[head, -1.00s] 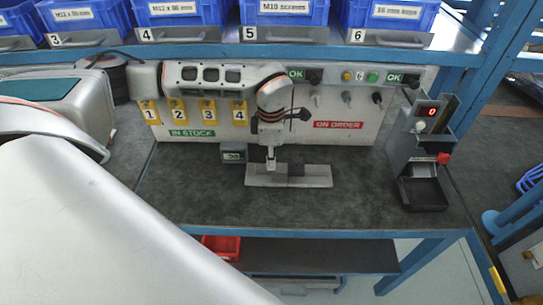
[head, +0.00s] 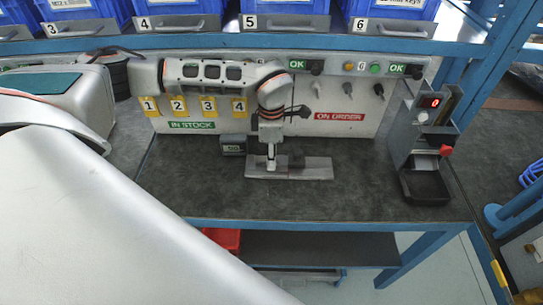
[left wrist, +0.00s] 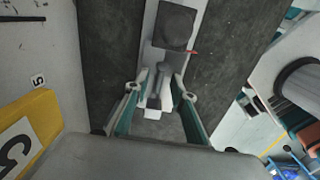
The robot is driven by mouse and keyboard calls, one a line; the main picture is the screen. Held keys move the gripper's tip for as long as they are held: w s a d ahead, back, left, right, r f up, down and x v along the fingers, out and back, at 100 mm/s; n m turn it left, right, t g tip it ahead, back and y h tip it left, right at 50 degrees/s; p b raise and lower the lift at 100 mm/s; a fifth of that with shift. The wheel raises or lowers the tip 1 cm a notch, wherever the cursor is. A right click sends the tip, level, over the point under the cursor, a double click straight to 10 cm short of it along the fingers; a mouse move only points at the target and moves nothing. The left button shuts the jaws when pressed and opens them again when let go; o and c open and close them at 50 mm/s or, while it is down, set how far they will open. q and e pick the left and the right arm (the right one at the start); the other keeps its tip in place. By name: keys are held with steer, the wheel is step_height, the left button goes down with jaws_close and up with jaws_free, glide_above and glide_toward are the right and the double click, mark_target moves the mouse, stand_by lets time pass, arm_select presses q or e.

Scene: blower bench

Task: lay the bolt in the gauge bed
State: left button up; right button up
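The gauge bed (head: 318,168) is a flat light grey plate on the bench, with a dark square block on it; it also shows in the left wrist view (left wrist: 200,22). My left gripper (head: 271,164) points down over the left half of the bed. In the left wrist view its two teal-padded fingers (left wrist: 162,78) are apart. A small grey bolt (left wrist: 158,82) lies between them, by the near edge of the dark block, with visible gaps at the fingertips. In the head view the bolt is too small or hidden to make out. My right gripper is not in view.
A small display box (head: 233,145) stands left of the bed. A back panel (head: 340,130) with yellow numbered tags and hanging pegs is behind. A device with a black tray (head: 427,186) stands at the right. The bench front is clear.

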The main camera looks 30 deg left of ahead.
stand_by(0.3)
arm_select(q)
step_height(320, 180, up, 12)
stand_by(0.5)
stand_by(0.5)
